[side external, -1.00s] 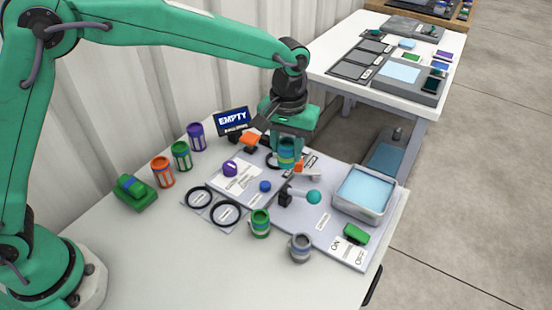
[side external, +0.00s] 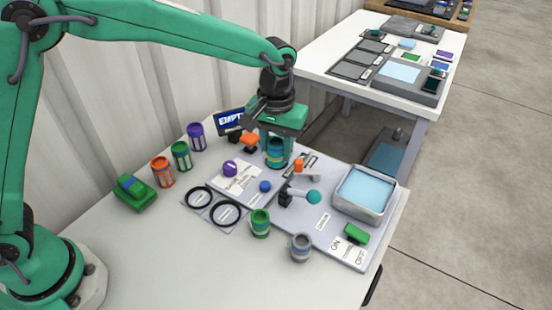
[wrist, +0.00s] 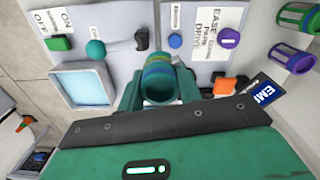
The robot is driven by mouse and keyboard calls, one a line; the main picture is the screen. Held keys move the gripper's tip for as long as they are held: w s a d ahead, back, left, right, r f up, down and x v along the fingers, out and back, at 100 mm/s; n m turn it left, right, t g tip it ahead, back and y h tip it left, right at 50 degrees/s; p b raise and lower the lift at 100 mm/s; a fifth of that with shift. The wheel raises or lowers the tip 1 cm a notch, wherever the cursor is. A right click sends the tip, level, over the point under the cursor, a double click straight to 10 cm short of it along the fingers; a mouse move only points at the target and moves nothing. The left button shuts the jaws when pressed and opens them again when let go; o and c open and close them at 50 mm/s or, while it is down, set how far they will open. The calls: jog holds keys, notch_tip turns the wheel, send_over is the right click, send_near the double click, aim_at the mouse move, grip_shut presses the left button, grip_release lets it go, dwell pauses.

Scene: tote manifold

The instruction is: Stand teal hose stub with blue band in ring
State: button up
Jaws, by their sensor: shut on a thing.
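The teal hose stub with blue band (side external: 276,153) is upright between the jaws of my gripper (side external: 277,147), low over the back of the grey panel. In the wrist view, the stub (wrist: 160,80) shows its open end, with my gripper (wrist: 161,92) closed around its sides. The black ring at that spot is hidden behind the stub and jaws. I cannot tell whether the stub's lower end is inside it or just above it. Two other black rings, one on the left (side external: 199,197) and one on the right (side external: 226,213), lie empty on a small grey plate.
An orange block (side external: 250,139) and the EMPTY sign (side external: 230,121) stand close left of my gripper. A lever with a teal knob (side external: 314,197) and a blue-filled tray (side external: 365,193) are to the right. Green (side external: 260,223) and grey (side external: 300,247) cups stand in front.

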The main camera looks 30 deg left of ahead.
jog(key=s+a+f, duration=0.3)
jog(key=s+a, duration=0.8)
jog(key=a, duration=0.4)
jog(key=shift+s+a+f, duration=0.1)
jog(key=shift+f, duration=0.15)
jog(key=shift+f, duration=3.8)
jog(key=o, duration=1.1)
jog(key=shift+o, duration=0.2)
